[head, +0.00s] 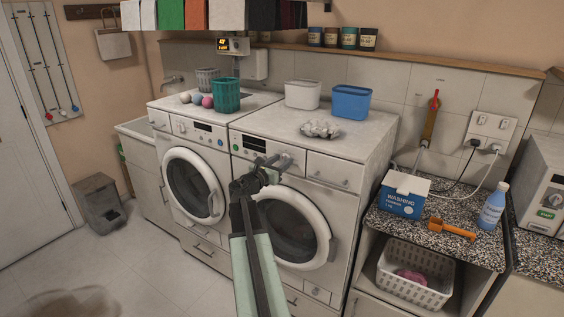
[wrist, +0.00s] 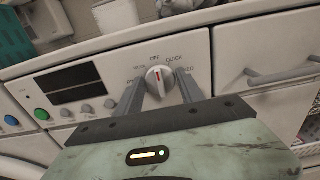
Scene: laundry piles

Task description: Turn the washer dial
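The washer (head: 340,190) stands in the middle of the head view, with its control panel under the top edge. Printed labels, one reading QUICK, ring the dial. My gripper (wrist: 160,86) is at the panel, its two grey fingers open on either side of the dial. The fingertips are very close to the knob; I cannot tell whether they touch it. In the head view my gripper (head: 272,162) largely hides the dial.
Panel buttons and a dark display (wrist: 68,84) are left of the dial; a drawer handle (wrist: 282,75) is right. Another machine (head: 190,180) stands to the left. A blue bin (head: 351,102) and a white bin (head: 302,95) sit on the washer top.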

